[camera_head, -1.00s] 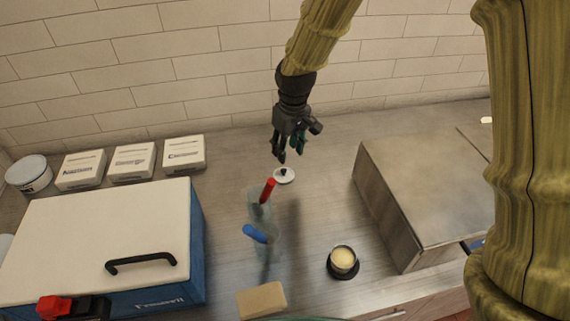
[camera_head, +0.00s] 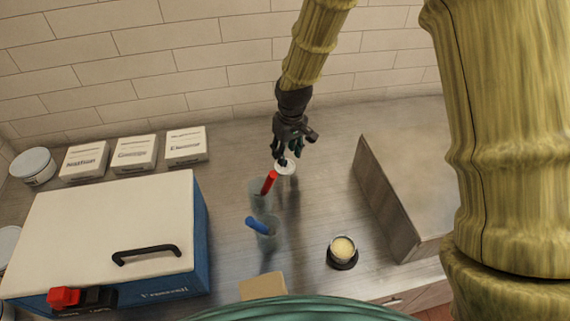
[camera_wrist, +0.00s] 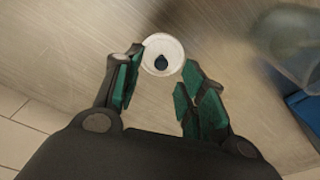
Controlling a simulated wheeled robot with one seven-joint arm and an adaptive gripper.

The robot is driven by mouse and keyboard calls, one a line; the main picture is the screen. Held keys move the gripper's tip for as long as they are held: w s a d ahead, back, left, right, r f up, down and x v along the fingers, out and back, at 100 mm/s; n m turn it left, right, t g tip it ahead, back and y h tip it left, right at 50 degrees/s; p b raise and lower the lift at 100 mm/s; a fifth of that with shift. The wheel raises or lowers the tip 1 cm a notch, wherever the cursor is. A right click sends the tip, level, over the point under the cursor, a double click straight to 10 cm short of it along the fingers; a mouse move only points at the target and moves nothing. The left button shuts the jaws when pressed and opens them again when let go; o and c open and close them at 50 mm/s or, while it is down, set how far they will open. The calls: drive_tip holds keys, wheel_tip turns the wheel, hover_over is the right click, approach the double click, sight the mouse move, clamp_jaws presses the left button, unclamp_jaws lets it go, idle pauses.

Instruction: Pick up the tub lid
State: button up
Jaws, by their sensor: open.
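The tub lid (camera_head: 286,168) is a small white disc with a dark knob, on the counter behind the cups. In the wrist view the lid (camera_wrist: 162,55) lies just beyond and partly between my fingertips, with its knob facing up. My gripper (camera_head: 288,154) is over the lid, pointing down. In the wrist view my gripper (camera_wrist: 162,72) is open, its green-padded fingers spread on either side of the lid's near edge. I cannot tell whether a finger touches the lid. An open tub (camera_head: 342,250) with pale contents stands on a dark round base at the front.
Clear cups hold a red-handled tool (camera_head: 269,182) and a blue-handled tool (camera_head: 257,225), close in front of the lid. A white-topped blue box (camera_head: 100,220) stands left, with white cartons (camera_head: 134,153) behind. A grey block (camera_head: 385,200) stands right.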

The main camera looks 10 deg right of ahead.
drive_tip(key=shift+w+a+f+p, duration=0.15)
drive_tip(key=shift+f+p, duration=0.25)
drive_tip(key=shift+f, duration=0.6)
drive_tip(key=shift+w+f+p, duration=0.1)
drive_tip(key=shift+f+p, duration=0.3)
drive_tip(key=shift+f, duration=0.6)
drive_tip(key=c, duration=0.8)
drive_tip(key=shift+c, duration=0.2)
